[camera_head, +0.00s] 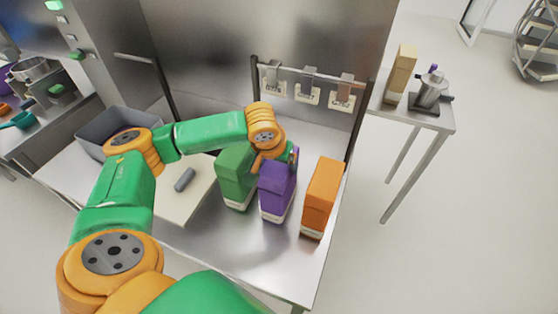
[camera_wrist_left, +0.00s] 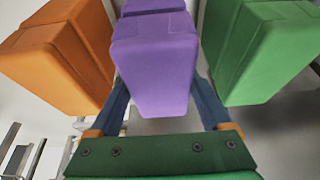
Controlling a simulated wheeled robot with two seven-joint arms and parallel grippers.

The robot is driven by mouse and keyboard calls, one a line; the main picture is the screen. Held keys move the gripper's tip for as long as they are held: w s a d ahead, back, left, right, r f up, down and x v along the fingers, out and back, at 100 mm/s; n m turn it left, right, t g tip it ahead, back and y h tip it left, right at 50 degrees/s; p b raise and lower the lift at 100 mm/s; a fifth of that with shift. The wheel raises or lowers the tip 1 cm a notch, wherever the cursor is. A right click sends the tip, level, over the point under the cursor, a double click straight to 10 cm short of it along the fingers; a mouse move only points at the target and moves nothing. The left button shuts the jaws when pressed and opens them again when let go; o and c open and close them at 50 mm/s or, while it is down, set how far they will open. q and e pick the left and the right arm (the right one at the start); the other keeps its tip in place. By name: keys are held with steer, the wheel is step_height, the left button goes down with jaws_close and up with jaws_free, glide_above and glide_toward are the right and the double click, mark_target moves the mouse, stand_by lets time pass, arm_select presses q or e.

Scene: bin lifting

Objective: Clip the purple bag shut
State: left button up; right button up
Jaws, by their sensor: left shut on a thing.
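The purple bag (camera_head: 276,190) stands upright on the metal counter between a green bag (camera_head: 234,178) and an orange bag (camera_head: 320,196). My left gripper (camera_head: 286,158) is at the top of the purple bag. In the left wrist view the purple bag (camera_wrist_left: 155,62) sits between its two blue fingers, and the gripper is shut on it. The fingertips are partly hidden behind the bag. Several grey clips (camera_head: 308,78) hang with labels on a rail behind the bags. I see no clip in the left gripper. My right gripper is not in view.
A grey bin (camera_head: 98,128) stands at the left of the counter. A pale board (camera_head: 176,204) with a grey cylinder (camera_head: 184,180) on it lies left of the green bag. A side table (camera_head: 440,118) at the right holds a tan bag and a metal device.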

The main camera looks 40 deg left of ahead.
arm_select(q)
steer(key=shift+f, duration=0.2)
stand_by(0.4)
steer(key=shift+p, duration=0.45)
steer(key=o, duration=1.2)
